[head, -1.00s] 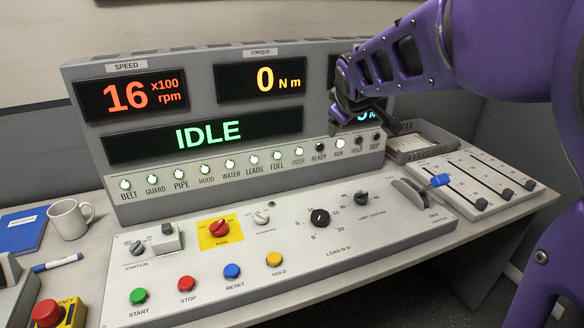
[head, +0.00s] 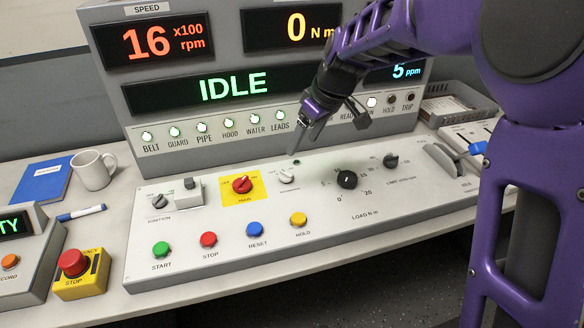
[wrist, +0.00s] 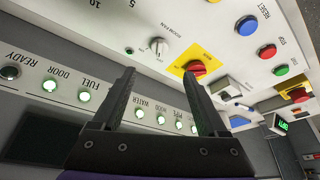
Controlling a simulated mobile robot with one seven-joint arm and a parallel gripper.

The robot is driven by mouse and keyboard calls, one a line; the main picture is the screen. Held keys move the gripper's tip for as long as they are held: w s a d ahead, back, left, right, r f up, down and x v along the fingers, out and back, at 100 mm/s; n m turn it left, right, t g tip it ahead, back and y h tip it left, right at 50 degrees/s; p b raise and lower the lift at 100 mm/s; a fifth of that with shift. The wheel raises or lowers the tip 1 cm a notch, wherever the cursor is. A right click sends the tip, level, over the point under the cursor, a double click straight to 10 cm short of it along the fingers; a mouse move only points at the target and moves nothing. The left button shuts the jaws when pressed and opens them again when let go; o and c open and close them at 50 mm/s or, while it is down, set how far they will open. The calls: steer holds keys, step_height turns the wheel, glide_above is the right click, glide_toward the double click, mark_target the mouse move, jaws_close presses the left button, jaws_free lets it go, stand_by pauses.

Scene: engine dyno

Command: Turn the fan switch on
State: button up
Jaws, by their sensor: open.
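The room fan switch is a small white rotary knob (head: 288,176) on the sloped console panel, between the red knob on yellow and the black load dial. In the wrist view the white knob (wrist: 160,46) has the label "ROOM FAN" beside it, and lies ahead of my fingertips, roughly centred between them. My gripper (head: 305,142) is above and behind the knob, in front of the lamp row, apart from the knob. In the wrist view my gripper (wrist: 159,75) has its two fingers spread with nothing between them.
A red main knob on yellow (head: 242,185) sits left of the fan knob; the black load dial (head: 347,180) sits right. Coloured push buttons line the front, including yellow hold (head: 299,219). An emergency stop (head: 73,263) and a mug (head: 94,170) are at left.

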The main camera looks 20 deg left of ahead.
mark_target(287, 174)
steer(key=b+x, duration=0.1)
steer(key=x, duration=1.2)
jaws_close()
